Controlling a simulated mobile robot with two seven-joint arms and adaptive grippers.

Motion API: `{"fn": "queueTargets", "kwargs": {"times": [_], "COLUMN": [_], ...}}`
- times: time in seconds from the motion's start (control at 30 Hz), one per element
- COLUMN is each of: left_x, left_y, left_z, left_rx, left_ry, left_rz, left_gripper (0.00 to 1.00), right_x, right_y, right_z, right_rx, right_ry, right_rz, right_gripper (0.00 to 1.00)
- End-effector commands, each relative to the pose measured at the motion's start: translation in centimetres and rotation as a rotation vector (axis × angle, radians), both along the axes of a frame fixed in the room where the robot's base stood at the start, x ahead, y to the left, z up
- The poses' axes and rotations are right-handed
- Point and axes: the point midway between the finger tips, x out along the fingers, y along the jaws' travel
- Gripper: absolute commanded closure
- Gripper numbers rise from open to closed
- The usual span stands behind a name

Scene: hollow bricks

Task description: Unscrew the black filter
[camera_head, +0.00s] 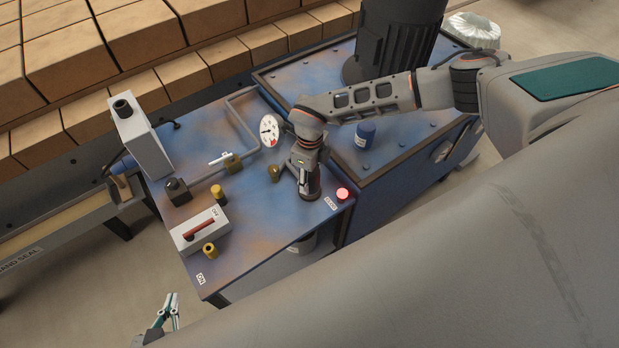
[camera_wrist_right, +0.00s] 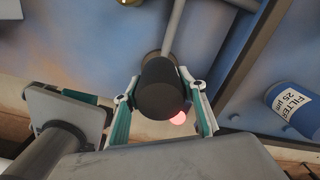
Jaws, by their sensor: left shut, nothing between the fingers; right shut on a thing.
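The black filter (camera_wrist_right: 160,92) is a dark cylinder in the middle of the right wrist view, its round end facing the camera. It sits at the end of a grey pipe on the blue bench. My right gripper (camera_wrist_right: 162,98) has a finger on each side of the filter and is shut on it. In the head view my right gripper (camera_head: 309,190) reaches down from above near the bench's right edge and mostly hides the filter. My left gripper (camera_head: 172,298) is shut and empty at the bottom left of the head view, away from the bench.
A blue filter (camera_head: 365,134) marked 25 µm stands on the neighbouring blue cabinet (camera_head: 420,125). A dial gauge (camera_head: 269,131), a white-handled valve (camera_head: 226,159), a lit red button (camera_head: 342,194) and a switch box with a red lever (camera_head: 200,230) crowd the bench (camera_head: 255,240).

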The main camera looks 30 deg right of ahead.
Motion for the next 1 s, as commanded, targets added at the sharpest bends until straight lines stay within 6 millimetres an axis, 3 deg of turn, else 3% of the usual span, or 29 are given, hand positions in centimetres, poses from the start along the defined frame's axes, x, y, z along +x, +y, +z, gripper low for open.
{"fn": "queueTargets", "kwargs": {"times": [0.2, 0.43, 0.47, 0.53, 0.87, 1.0], "left_x": [-0.01, -0.01, -0.01, -0.02, -0.10, -0.08], "left_y": [0.00, 0.01, 0.01, 0.01, 0.07, 0.06], "left_z": [-0.01, -0.02, -0.02, -0.02, -0.06, -0.05], "left_rx": [0.000, 0.000, 0.000, 0.000, 0.002, 0.002], "left_ry": [0.000, 0.000, 0.000, 0.001, 0.001, 0.001], "left_rz": [0.000, 0.000, 0.000, 0.000, -0.001, -0.001], "left_gripper": [1.00, 1.00, 1.00, 1.00, 1.00, 1.00], "right_x": [0.08, 0.06, 0.06, 0.06, -0.03, 0.06], "right_y": [-0.05, -0.05, -0.05, -0.05, -0.05, -0.01], "right_z": [0.08, 0.05, 0.06, 0.05, 0.03, 0.95], "right_rx": [0.000, 0.000, 0.000, 0.000, -0.001, 0.000], "right_ry": [-0.001, -0.001, -0.001, -0.001, 0.001, -0.001], "right_rz": [0.185, 0.203, 0.203, 0.202, 0.201, 0.201], "right_gripper": [0.85, 0.85, 0.57, 0.40, 0.40, 0.40]}}
